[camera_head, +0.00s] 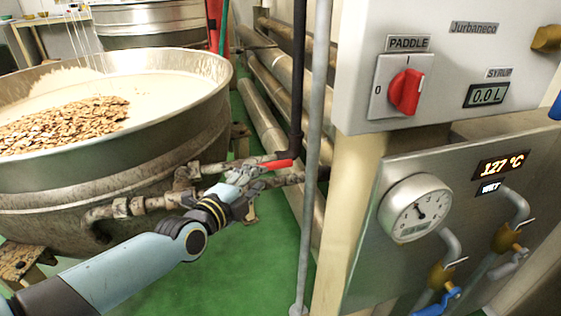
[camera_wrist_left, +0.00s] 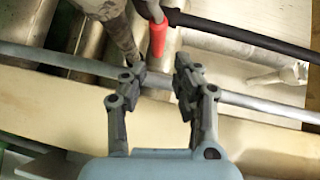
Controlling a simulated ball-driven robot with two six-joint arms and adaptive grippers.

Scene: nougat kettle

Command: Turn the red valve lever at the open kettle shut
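The open kettle (camera_head: 150,125) is a wide metal vessel at the left of the head view, with brown nut-like pieces and a pale mass inside. The red valve lever (camera_head: 277,164) sits on the pipework at its right side, its red grip pointing right, roughly along the pipe. My left gripper (camera_head: 250,173) is just left of and below the red grip. In the left wrist view its fingers (camera_wrist_left: 158,74) are apart with nothing between them, and the red lever (camera_wrist_left: 157,38) shows just beyond the tips, in line with the gap. My right gripper is in neither view.
A thin grey vertical pipe (camera_head: 311,150) stands close right of the lever, with a dark pipe (camera_head: 297,80) behind. A control panel (camera_head: 365,60) with red paddle knob (camera_head: 407,91), a gauge (camera_head: 416,208) and blue-handled valve (camera_head: 440,303) fill the right. Green floor (camera_head: 250,260) lies below.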

